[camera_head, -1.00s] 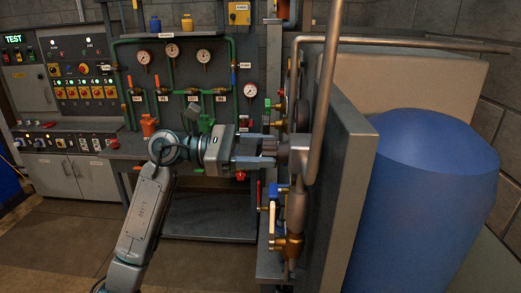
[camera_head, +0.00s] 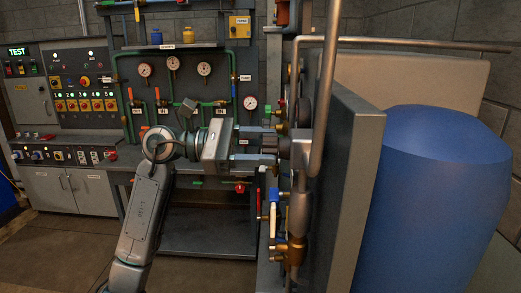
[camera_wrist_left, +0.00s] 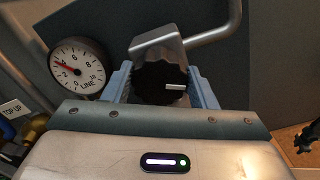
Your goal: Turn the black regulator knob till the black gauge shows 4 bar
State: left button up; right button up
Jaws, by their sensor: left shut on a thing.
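The black regulator knob (camera_wrist_left: 158,82), with a white mark pointing right, sits between the two blue-grey fingers of my left gripper (camera_wrist_left: 163,88) in the left wrist view. The gripper is shut on it. In the head view my left gripper (camera_head: 258,145) reaches right to the knob, which is mostly hidden there. The black-rimmed gauge (camera_wrist_left: 78,68), marked LINE, is left of the knob in the wrist view. Its red needle points up and left, between the 2 and the 6, about where the 4 lies; the exact reading is too small to tell. My right gripper is not in view.
A bent metal pipe (camera_head: 328,90) and a grey panel (camera_head: 352,170) stand right of the gripper. A blue tank (camera_head: 440,190) is farther right. Behind is a board with several white gauges (camera_head: 204,68). Valves with coloured handles hang below the knob.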

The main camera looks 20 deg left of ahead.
pick_arm(q)
jog(key=o, duration=1)
jog(key=shift+b+v, duration=2.6)
jog(key=shift+v, duration=2.85)
